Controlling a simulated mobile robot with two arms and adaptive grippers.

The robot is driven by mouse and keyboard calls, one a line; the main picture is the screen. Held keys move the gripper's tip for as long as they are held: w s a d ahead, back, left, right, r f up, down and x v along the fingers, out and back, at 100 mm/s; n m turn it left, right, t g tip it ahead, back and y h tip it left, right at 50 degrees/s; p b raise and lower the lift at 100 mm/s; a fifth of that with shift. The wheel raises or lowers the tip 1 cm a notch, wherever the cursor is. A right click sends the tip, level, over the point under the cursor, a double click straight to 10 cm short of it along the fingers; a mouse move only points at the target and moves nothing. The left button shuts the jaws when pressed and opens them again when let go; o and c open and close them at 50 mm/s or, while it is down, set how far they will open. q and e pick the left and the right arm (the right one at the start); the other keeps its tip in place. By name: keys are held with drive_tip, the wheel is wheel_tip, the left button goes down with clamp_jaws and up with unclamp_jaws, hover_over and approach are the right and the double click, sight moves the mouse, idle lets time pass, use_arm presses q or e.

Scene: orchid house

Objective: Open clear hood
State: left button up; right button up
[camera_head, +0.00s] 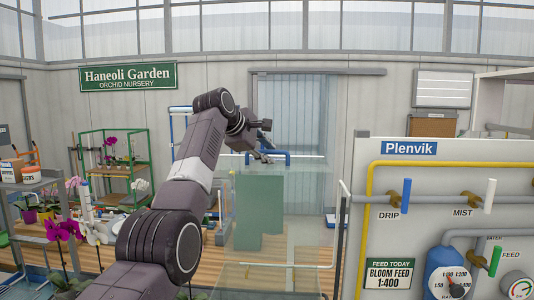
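The clear hood (305,205) is a see-through box-like panel in the middle of the view, and a green block-like shape shows through it. My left arm reaches in from the lower left. My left gripper (262,141) is at the hood's top, with its fingers spread apart and nothing seen between them. The lower finger is close to the blue bar; I cannot tell whether they touch. My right gripper is out of view.
A grey Plenvik panel (395,225) with valves, yellow pipe and a gauge stands close on the right. Orchids (68,230) and a grey cart (25,185) are on the left. A green rack (113,132) stands behind, near the wall. Wooden flooring shows around the hood.

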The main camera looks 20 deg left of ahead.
use_arm(q)
drive_tip(key=v, duration=1.2)
drive_tip(key=shift+f, duration=0.1)
idle(0.4)
